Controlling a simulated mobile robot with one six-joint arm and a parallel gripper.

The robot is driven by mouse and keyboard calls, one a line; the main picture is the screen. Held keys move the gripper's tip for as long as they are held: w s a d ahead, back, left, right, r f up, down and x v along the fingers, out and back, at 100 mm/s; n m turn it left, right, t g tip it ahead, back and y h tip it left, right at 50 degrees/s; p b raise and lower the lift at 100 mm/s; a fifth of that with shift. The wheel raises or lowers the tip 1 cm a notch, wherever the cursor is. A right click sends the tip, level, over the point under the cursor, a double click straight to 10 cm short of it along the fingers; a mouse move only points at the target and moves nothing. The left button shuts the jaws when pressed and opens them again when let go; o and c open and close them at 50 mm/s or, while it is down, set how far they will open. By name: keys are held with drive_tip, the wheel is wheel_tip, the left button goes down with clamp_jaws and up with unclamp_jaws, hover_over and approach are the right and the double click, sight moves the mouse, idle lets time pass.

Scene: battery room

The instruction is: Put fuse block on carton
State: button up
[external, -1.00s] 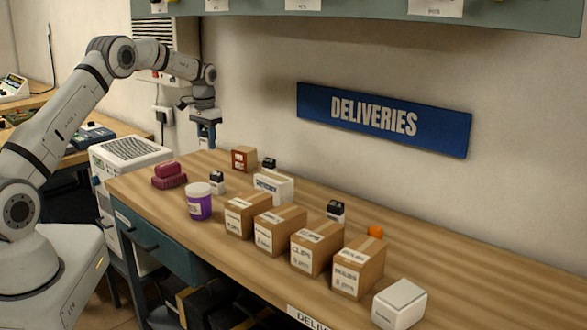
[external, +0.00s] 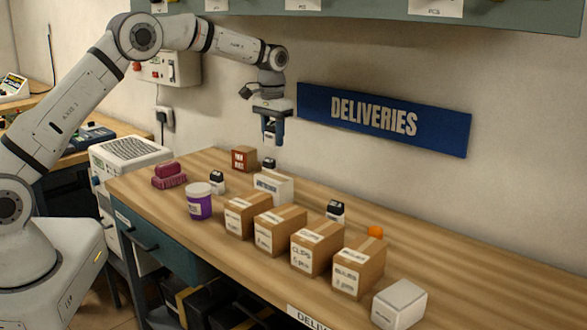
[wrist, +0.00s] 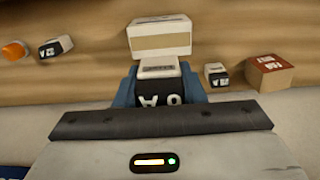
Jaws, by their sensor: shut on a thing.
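My gripper (external: 273,132) is shut on a small black block with a white end (wrist: 158,82), which I take as the fuse block. White letters show on its black face. The blue fingers stand on either side of it in the wrist view. The gripper hangs above the back of the bench, over the area of a white carton (external: 269,187) with a printed label. This carton also shows beyond the held block in the wrist view (wrist: 160,38). A gap separates block and carton in height; its size is hard to judge.
Several brown labelled cartons (external: 317,248) stand in a row in front. Similar black-and-white blocks (external: 335,211) stand nearby. A small brown-and-red box (external: 244,158), a purple jar (external: 199,202), a pink object (external: 169,176) and a grey-white box (external: 399,303) are also on the bench.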

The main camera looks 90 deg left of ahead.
sight(272, 123)
wheel_tip(272, 123, down, 9)
drive_tip(key=shift+r+p, duration=0.1)
drive_tip(key=shift+p, duration=0.8)
drive_tip(key=shift+f, duration=0.25)
drive_tip(key=o, duration=1)
drive_tip(key=shift+r, duration=0.1)
wheel_tip(272, 123, up, 12)
drive_tip(key=shift+r+b, duration=0.1)
drive_tip(key=shift+b, duration=0.9)
